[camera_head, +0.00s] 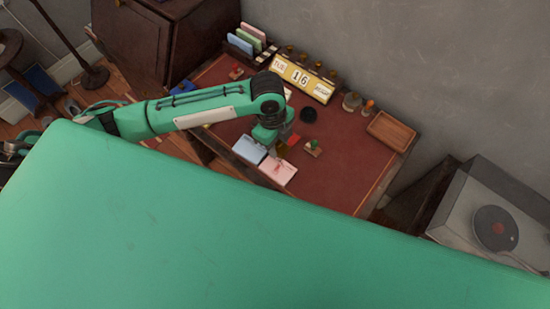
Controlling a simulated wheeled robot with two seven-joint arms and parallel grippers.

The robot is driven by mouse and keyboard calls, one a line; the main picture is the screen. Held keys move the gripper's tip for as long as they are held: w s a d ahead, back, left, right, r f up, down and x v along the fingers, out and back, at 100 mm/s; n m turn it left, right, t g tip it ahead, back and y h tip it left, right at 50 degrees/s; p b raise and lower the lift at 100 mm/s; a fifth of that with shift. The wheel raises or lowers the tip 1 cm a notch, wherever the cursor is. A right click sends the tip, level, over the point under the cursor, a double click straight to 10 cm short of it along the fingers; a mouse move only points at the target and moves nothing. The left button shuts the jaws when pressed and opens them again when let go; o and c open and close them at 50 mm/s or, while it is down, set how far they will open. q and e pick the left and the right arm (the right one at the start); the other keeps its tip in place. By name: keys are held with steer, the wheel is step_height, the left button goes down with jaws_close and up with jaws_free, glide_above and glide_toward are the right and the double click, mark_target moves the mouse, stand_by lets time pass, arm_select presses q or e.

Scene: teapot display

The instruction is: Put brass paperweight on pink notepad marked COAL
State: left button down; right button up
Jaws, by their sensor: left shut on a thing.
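My left gripper (275,147) reaches down over the front part of the red desk top. It is shut on a small brass-coloured thing, the brass paperweight (281,153), which is mostly hidden by the fingers. The pink notepad (279,172) lies just below the gripper in the picture, at the desk's front edge; its lettering is too small to read. The paperweight appears at or just above the pad's far edge; I cannot tell whether they touch. My right gripper is not in view.
A blue notepad (249,149) lies left of the pink one. A stamp (313,148) and a red item (293,140) are close on the right. A date block calendar (302,79), bottles and a wooden tray (391,131) stand farther back. The desk's right front is clear.

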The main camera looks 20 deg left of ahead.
arm_select(q)
steer(key=p, duration=0.1)
glide_above(278, 169)
step_height(278, 169, down, 9)
steer(key=shift+w+a+r, duration=0.15)
steer(key=shift+r, duration=0.05)
steer(key=shift+f, duration=0.25)
step_height(278, 169, down, 4)
steer(key=shift+r+p, duration=0.15)
steer(key=shift+p, duration=0.4)
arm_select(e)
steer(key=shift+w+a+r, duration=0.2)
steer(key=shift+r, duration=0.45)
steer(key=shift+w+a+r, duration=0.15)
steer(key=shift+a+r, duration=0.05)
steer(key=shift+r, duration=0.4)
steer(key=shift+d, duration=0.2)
arm_select(q)
steer(key=c, duration=0.9)
jaws_free()
steer(key=shift+f, duration=0.2)
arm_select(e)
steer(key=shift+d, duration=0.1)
